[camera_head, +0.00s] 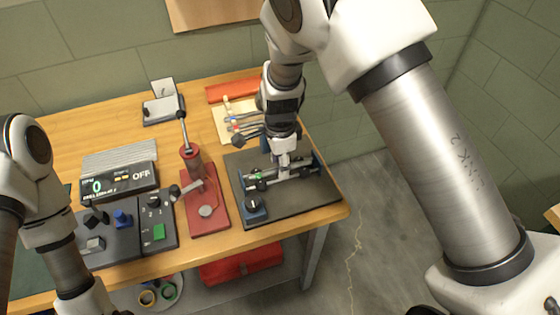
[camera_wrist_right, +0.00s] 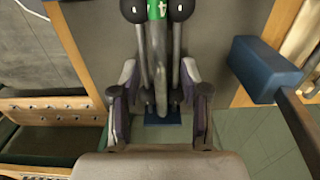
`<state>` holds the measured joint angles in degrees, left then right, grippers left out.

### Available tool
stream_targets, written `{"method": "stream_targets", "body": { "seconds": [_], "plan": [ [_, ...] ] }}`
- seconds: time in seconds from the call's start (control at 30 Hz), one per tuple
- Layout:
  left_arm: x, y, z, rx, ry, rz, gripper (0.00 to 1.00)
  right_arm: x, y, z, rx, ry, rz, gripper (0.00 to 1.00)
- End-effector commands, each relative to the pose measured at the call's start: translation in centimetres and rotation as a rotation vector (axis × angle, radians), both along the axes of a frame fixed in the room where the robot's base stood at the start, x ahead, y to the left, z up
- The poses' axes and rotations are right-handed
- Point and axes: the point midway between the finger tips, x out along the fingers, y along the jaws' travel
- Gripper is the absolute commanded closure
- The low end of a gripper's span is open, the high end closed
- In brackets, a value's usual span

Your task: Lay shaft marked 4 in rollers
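The shaft with the green band marked 4 (camera_wrist_right: 157,10) is a grey rod. In the wrist view its green band sits between two dark rounded rollers (camera_wrist_right: 181,8), and its grey part runs down between my right fingers. In the head view the green band (camera_head: 257,176) shows at the left end of the roller stand (camera_head: 311,166) on a dark mat. My right gripper (camera_head: 285,163) is over the middle of the stand and hides part of it. In the wrist view its fingers (camera_wrist_right: 159,75) stand apart around the rod, with gaps visible. My left gripper is outside the picture.
Left of the mat is a red base with a lever tool (camera_head: 195,170). A display reading OFF (camera_head: 120,185) and a switch panel (camera_head: 155,220) are farther left. The mat's right part (camera_head: 318,190) is clear.

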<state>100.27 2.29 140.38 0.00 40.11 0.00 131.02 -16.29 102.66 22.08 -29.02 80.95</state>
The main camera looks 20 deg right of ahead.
Motion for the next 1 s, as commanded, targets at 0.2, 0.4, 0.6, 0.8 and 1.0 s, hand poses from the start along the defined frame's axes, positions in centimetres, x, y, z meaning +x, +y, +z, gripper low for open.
{"method": "stream_targets", "body": {
  "seconds": [0.2, 0.4, 0.6, 0.8, 1.0],
  "plan": [
    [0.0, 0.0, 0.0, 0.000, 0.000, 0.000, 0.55, 0.0, 0.0, 0.1, 0.000, 0.000, 0.000, 0.55],
    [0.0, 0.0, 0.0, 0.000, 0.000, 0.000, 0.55, 0.1, 0.0, 3.0, -0.001, -0.005, 0.000, 0.55],
    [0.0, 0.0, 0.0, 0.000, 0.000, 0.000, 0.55, 0.1, 0.0, 8.3, 0.000, -0.005, 0.001, 0.55],
    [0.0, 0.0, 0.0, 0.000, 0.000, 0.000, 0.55, 0.0, 0.0, 11.5, 0.000, -0.001, 0.000, 0.55],
    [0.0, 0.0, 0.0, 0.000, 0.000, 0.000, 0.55, 0.0, 0.0, 12.0, 0.000, 0.001, 0.000, 0.55]
  ]
}}
